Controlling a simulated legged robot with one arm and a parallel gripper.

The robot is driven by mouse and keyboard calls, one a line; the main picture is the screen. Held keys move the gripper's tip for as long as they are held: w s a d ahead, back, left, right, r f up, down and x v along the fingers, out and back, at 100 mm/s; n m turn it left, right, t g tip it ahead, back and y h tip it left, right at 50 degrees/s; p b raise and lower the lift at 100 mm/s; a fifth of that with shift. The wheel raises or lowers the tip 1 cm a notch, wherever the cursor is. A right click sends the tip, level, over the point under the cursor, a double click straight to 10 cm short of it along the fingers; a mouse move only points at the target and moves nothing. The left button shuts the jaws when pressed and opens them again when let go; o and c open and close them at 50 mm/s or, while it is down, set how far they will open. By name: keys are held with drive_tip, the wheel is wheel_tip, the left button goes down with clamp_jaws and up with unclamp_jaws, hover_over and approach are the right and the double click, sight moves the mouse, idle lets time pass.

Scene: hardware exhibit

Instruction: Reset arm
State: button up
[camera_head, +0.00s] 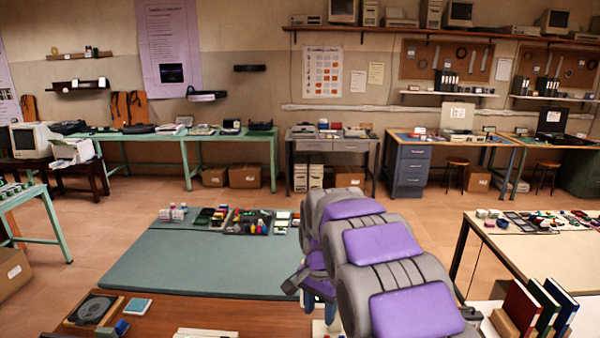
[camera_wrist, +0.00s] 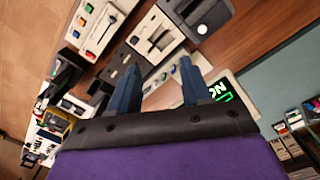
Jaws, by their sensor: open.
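My arm, with grey links and purple pads, reaches forward over the near wooden table in the head view and hides part of what lies behind it. My gripper (camera_wrist: 160,63) shows in the wrist view as two blue-grey fingers spread apart, with nothing held between them. Beyond the fingertips are a white switch box with a slot (camera_wrist: 155,37) and a white panel with coloured buttons (camera_wrist: 97,25). A black display with green lettering (camera_wrist: 220,92) is close to the right finger. I cannot tell the exact gap to these things.
A green mat (camera_head: 200,262) is mostly bare, with small parts along its far edge. A round grey device (camera_head: 93,310) sits at the near left. Upright books (camera_head: 540,305) and a cream table (camera_head: 560,258) stand at the right. Open floor lies beyond.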

drive_tip(key=s+d+r+n, duration=0.2)
drive_tip(key=s+d, duration=0.1)
drive_tip(key=s, duration=0.6)
drive_tip(key=s+d+r+n, duration=0.1)
drive_tip(key=s+d, duration=0.3)
drive_tip(key=s, duration=0.4)
drive_tip(key=s+d+f+n, duration=0.1)
drive_tip(key=s+f+n, duration=0.1)
drive_tip(key=s, duration=0.8)
drive_tip(key=s+d+f+n+g, duration=0.1)
drive_tip(key=s+d+n, duration=0.1)
drive_tip(key=s, duration=0.8)
drive_tip(key=shift+s+f+n+b, duration=0.3)
drive_tip(key=shift+f+b, duration=0.05)
drive_tip(key=shift+b, duration=0.05)
drive_tip(key=shift+a, duration=0.15)
